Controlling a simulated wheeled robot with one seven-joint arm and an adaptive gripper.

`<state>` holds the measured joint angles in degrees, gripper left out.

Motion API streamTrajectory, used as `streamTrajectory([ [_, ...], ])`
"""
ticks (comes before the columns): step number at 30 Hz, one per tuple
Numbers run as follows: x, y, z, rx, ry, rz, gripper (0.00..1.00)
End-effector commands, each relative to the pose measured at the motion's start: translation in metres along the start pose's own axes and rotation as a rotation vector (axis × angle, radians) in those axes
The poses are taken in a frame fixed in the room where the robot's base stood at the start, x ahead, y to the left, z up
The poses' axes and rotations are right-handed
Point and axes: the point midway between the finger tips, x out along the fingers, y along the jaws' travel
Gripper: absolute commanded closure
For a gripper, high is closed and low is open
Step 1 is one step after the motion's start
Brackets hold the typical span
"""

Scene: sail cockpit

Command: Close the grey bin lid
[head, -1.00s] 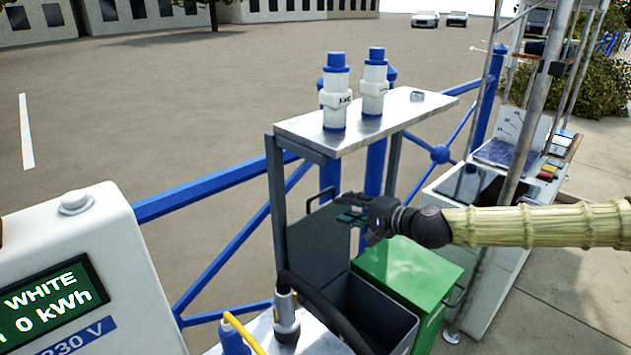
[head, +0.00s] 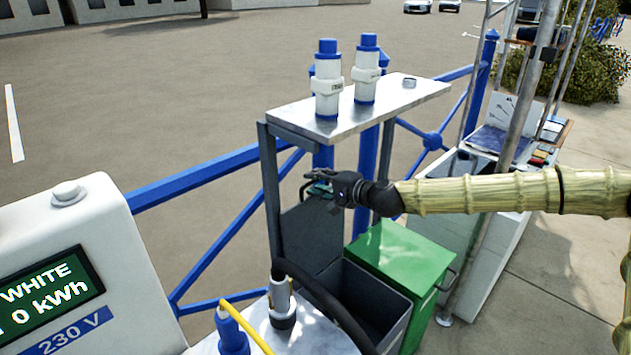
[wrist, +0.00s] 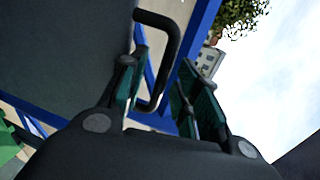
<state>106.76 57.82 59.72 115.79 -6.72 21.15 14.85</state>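The grey bin lid (head: 308,238) stands raised, roughly upright, at the back of the open grey bin (head: 385,292). The lid's grey face also fills the upper left of the wrist view (wrist: 65,60). Its dark looped handle (wrist: 173,60) shows there, with its long bar between my two green-padded fingers. My gripper (head: 318,188) is at the lid's upper edge in the head view, where it largely hides the handle. The fingers (wrist: 158,98) are apart, with gaps visible beside the bar. I cannot tell whether either finger touches it.
A metal shelf (head: 400,100) with two white-and-blue connectors (head: 327,85) is above the lid. A green bin (head: 400,255) with its lid down stands right of the grey bin. A black hose (head: 320,290) crosses the grey bin's near side. Blue railings (head: 200,180) run behind.

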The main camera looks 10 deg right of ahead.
Motion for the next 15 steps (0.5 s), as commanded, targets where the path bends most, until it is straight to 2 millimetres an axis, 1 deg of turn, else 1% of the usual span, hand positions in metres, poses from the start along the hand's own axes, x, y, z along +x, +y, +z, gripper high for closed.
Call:
streamTrajectory([
  [3, 0.0087, -0.0002, -0.0002, 0.0, 0.0, 0.0, 0.68],
  [6, 0.0125, -0.0002, 0.0003, 0.0, 0.0, 0.0, 0.68],
  [15, 0.0134, -0.0003, -0.0004, 0.0, 0.001, -0.001, 0.68],
])
